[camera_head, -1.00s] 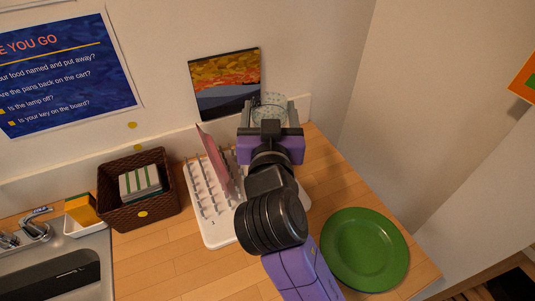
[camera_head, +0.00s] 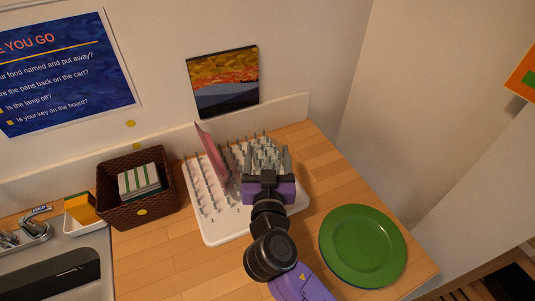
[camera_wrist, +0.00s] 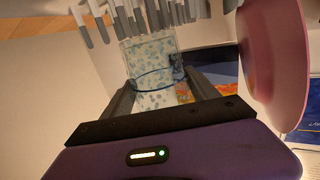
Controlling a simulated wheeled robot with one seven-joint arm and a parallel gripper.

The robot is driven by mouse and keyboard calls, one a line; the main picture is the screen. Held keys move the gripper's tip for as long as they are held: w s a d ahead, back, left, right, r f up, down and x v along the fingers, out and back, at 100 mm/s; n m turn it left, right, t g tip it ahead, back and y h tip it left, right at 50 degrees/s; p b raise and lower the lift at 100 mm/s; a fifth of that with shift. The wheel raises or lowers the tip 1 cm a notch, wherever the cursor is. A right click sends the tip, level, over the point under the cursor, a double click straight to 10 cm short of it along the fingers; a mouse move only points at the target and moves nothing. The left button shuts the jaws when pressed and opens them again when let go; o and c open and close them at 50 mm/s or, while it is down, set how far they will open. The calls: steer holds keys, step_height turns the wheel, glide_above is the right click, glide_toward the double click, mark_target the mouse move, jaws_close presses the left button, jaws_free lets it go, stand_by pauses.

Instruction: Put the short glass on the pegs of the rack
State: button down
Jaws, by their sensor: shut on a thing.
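The short glass (camera_head: 266,150) is clear with a pale blue pattern. In the head view it shows between the fingers of my gripper (camera_head: 268,162), over the back right part of the white peg rack (camera_head: 222,231). In the wrist view the glass (camera_wrist: 152,62) sits between the two dark fingers, close to the grey-tipped rack pegs (camera_wrist: 128,18). My gripper is shut on it. My gripper hides part of the rack, and I cannot tell whether the glass touches the pegs.
A pink plate (camera_head: 209,155) stands upright in the rack, left of my gripper. A green plate (camera_head: 363,245) lies on the wooden counter to the right. A brown basket (camera_head: 137,196) stands to the left, beside the sink (camera_head: 63,255).

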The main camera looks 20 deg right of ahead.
steer(key=shift+f+b, duration=0.15)
steer(key=shift+b, duration=0.15)
steer(key=shift+c, duration=1.1)
jaws_free()
steer(key=shift+r+p, duration=0.35)
steer(key=shift+p, duration=0.15)
steer(key=b+v, duration=0.4)
steer(key=v, duration=0.8)
steer(key=shift+f, duration=0.3)
steer(key=shift+s, duration=0.15)
